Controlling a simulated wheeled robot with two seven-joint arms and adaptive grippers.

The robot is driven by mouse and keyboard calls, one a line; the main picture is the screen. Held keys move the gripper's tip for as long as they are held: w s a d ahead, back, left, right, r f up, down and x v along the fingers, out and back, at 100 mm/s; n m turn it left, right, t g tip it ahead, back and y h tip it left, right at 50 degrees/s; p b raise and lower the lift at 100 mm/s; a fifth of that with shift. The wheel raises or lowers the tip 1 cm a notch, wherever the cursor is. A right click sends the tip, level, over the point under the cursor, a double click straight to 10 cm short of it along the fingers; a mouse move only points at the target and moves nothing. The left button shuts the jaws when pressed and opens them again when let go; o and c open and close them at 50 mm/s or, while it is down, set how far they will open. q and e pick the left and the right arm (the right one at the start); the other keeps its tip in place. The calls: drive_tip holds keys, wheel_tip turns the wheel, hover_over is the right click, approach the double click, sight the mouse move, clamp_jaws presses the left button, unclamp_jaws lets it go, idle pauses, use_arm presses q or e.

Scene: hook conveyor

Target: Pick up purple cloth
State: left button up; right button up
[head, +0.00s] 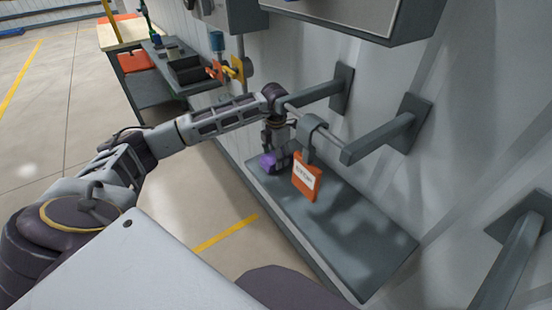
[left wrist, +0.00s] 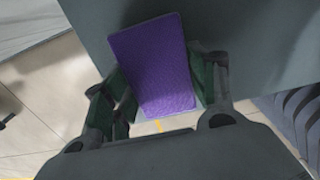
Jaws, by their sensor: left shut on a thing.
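The purple cloth (head: 268,161) is at the left end of a grey shelf (head: 352,236) in the head view. In the left wrist view the purple cloth (left wrist: 152,66) is a flat, folded rectangle between the two fingers. My left gripper (head: 271,150) points down at the shelf and is shut on the cloth. In the left wrist view the left gripper (left wrist: 160,95) has a finger against each side of the cloth. Whether the cloth still touches the shelf cannot be told. My right gripper does not show.
An orange tag (head: 306,178) hangs by a grey hook from a rail right beside my left gripper. Grey brackets (head: 385,133) stick out from the wall above the shelf. A workbench (head: 128,36) with a black bin (head: 187,69) stands farther back. The shelf's right part is clear.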

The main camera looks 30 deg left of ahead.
use_arm(q)
drive_tip(key=shift+r, duration=0.45)
wheel_tip(320, 180, up, 4)
drive_tip(key=shift+f, duration=0.25)
wheel_tip(320, 180, up, 3)
drive_tip(key=shift+r+b, duration=0.2)
drive_tip(key=shift+b, duration=0.1)
drive_tip(key=shift+r, duration=0.7)
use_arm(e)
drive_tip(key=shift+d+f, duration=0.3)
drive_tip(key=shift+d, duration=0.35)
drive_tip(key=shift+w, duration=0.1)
